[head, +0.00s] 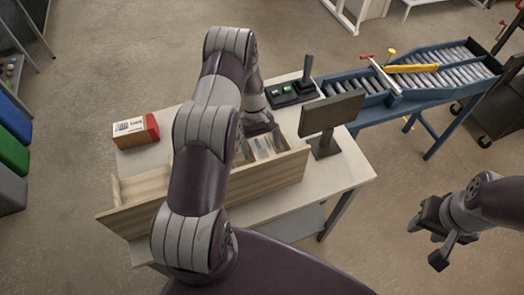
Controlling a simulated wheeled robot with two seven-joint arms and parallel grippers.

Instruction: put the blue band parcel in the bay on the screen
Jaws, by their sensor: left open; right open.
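No parcel with a blue band shows; part of the table is hidden behind my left arm. A kraft parcel with a red end and a white label (128,127) lies at the table's back left. The wooden bay rack (270,180) runs along the front of the table, and pale pieces (263,147) show inside its right part. The screen (331,113) stands at the table's right, and I cannot read it. My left gripper (260,126) is above the right part of the rack, its fingertips mostly hidden. My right gripper (435,244) is open and empty, off the table at the right.
A control box with a green button and a lever (291,91) sits at the table's back edge. A blue roller conveyor (425,75) with a yellow bar extends to the right. Bare table (345,172) shows below the screen. Coloured bins (10,150) stand far left.

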